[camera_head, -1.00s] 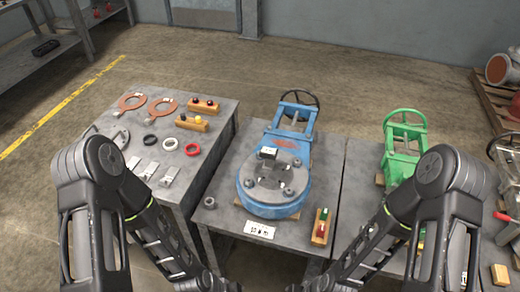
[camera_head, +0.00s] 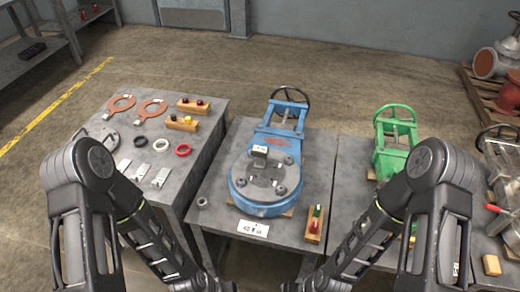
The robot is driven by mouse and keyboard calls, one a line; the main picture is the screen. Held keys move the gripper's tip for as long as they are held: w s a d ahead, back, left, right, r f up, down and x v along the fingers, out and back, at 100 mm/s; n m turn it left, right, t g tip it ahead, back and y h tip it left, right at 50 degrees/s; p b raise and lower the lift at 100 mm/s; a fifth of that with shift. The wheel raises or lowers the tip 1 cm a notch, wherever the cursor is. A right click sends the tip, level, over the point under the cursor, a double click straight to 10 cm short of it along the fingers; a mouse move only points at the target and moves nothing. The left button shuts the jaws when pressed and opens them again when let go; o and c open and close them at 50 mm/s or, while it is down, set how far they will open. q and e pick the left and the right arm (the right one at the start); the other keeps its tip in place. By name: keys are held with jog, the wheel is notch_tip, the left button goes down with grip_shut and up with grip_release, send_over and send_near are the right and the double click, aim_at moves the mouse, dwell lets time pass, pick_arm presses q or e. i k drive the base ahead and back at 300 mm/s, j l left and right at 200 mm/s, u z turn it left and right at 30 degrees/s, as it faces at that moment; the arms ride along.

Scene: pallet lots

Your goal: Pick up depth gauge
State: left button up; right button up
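No part is clearly recognisable as a depth gauge at this size. A small dark block with a white label (camera_head: 259,151) sits on the round grey flange of the blue valve (camera_head: 266,203) on the middle table. Several flat silver pieces (camera_head: 142,171) lie near the front of the left table (camera_head: 205,140); I cannot tell whether one is the gauge. My two arms reach down from the left and right.
Copper-coloured rings (camera_head: 121,105), small rings (camera_head: 183,150) and wooden holders (camera_head: 193,107) lie on the left table. A label card (camera_head: 253,229), a metal nut (camera_head: 202,203) and a wooden holder (camera_head: 314,228) are around the blue valve. A green valve (camera_head: 394,140) stands to the right.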

aim_at(261, 153)
jog(key=j+z, duration=0.15)
jog(key=z, duration=1.6)
jog(key=k+j, duration=0.3)
jog(key=j, duration=0.25)
